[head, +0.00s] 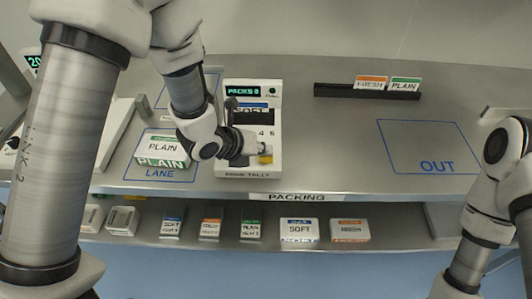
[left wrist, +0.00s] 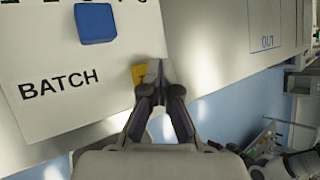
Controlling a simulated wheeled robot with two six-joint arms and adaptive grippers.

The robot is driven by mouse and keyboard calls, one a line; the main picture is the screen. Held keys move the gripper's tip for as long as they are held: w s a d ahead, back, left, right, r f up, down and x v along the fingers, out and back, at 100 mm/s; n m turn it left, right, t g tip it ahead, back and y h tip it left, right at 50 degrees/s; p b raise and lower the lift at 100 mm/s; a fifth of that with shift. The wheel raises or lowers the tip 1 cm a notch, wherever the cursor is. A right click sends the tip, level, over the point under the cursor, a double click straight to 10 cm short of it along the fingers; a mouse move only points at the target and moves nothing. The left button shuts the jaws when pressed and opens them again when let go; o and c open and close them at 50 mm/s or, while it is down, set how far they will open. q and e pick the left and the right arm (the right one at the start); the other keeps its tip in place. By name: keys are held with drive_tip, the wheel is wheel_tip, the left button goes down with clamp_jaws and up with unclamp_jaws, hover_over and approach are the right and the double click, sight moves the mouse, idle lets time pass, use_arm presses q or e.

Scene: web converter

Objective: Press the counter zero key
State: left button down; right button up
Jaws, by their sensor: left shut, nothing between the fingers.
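The white counter unit (head: 232,170) stands on the bench with a lit green display (head: 243,91) that seems to read PACKS 0. A yellow key (head: 265,159) is at its lower right, partly covered by my left gripper (head: 258,149). In the left wrist view the shut, empty fingertips of my left gripper (left wrist: 158,72) are right beside the yellow key (left wrist: 138,74) and overlap its edge. I cannot tell whether they touch it. A blue key (left wrist: 95,23) and the word BATCH show on the panel. No zero marking is readable. My right gripper is out of view.
A stack of PLAIN packs (head: 162,150) lies in the LANE outline left of the counter. A black rack (head: 350,91) holds FRESH and PLAIN cards at the back. The OUT outline (head: 405,148) at right is empty. Several packs lie on the lower shelf (head: 270,210).

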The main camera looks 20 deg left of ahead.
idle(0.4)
use_arm(q)
drive_tip(key=shift+r+p, duration=0.75)
drive_tip(key=shift+r, duration=0.4)
wheel_tip(320, 180, up, 5)
drive_tip(key=p, duration=0.3)
idle(0.5)
